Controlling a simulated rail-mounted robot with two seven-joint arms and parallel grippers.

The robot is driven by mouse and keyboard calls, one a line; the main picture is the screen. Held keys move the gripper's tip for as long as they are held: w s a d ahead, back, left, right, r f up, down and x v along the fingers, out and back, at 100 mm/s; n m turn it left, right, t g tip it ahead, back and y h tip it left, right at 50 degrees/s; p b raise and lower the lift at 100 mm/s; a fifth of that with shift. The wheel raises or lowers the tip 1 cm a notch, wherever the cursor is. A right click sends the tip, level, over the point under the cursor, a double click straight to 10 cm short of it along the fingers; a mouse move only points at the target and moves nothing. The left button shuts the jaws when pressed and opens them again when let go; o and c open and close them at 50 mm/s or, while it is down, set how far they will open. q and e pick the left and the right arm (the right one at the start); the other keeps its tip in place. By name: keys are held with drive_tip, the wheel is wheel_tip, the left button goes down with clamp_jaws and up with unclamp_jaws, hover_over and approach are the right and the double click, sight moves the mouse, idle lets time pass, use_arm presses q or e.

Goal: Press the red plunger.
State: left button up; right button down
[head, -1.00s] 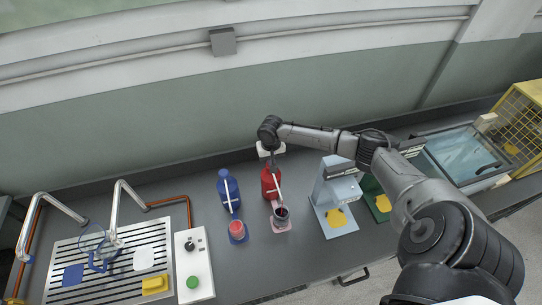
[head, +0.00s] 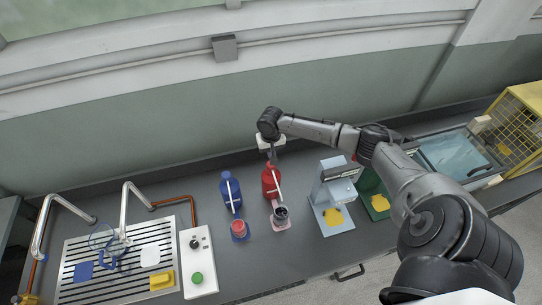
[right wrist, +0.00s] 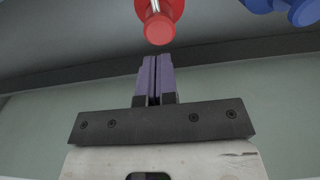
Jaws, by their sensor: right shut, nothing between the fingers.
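The red pump bottle (head: 271,184) stands on the counter at mid-view in the head view. Its red plunger (right wrist: 159,28) shows at the top of the right wrist view. My right gripper (head: 272,156) hangs over the bottle's top in the head view. In the right wrist view its purple fingers (right wrist: 155,62) are together and empty. Their tips point at the plunger, just short of it in the picture; I cannot tell whether they touch it. In the head view the arm's end hides the plunger's top. My left gripper is not in view.
A blue pump bottle (head: 229,190) stands left of the red one. A dark-filled cup (head: 282,212) is in front of the red bottle, and a reddish cup (head: 239,229) in front of the blue one. A pale blue machine (head: 335,190) stands to the right. The wall is close behind.

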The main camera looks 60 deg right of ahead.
wheel_tip(320, 180, up, 7)
drive_tip(key=shift+b, duration=0.4)
idle(1.0)
